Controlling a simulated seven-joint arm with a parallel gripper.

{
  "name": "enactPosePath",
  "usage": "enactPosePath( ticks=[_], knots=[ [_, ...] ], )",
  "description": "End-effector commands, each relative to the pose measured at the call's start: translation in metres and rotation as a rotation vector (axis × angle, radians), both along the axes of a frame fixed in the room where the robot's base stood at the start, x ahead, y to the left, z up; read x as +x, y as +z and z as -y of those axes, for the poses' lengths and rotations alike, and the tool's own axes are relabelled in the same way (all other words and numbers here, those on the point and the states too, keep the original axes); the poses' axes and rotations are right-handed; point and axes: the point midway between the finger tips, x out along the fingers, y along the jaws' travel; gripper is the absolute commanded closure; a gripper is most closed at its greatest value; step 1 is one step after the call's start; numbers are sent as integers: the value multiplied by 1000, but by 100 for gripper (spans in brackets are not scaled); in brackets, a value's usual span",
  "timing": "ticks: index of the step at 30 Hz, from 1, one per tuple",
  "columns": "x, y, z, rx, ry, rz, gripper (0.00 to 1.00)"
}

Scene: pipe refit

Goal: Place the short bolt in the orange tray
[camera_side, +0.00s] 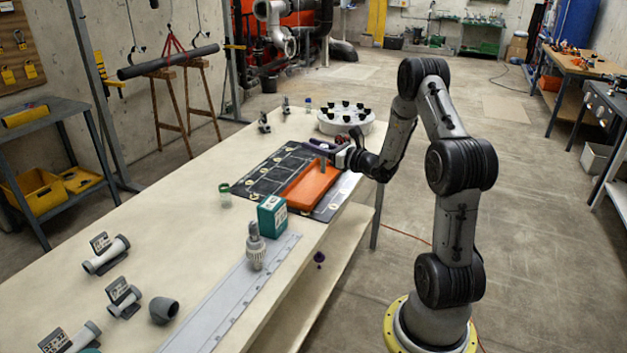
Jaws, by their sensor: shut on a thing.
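The orange tray (303,195) lies on a dark mat on the table, near the table's right edge. My gripper (324,148) is over the far end of the tray, reaching in from the right. It is shut on a small grey upright piece, which seems to be the short bolt (323,163). The bolt hangs at the tray's far end, and I cannot tell whether it touches the tray. The tray floor that shows looks empty.
The dark mat (268,170) has marked compartments left of the tray. A green box (272,216) and a grey fitting (256,247) stand nearer the camera. A round white holder (345,122) with black caps stands behind my gripper. Pipe pieces (106,254) lie front left.

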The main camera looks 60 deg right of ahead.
Motion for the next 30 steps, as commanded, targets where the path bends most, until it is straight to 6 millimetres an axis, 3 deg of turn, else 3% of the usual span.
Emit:
enactPosePath(
  ticks=[3,7,20,24,30],
  knots=[
    [-13,3,15,-5,-38,3,100],
    [-11,-2,26,-4,-48,2,100],
    [53,-42,83,-3,-47,1,100],
    [66,-66,96,-2,-48,1,100],
    [79,-87,108,-4,-48,3,100]
  ],
)
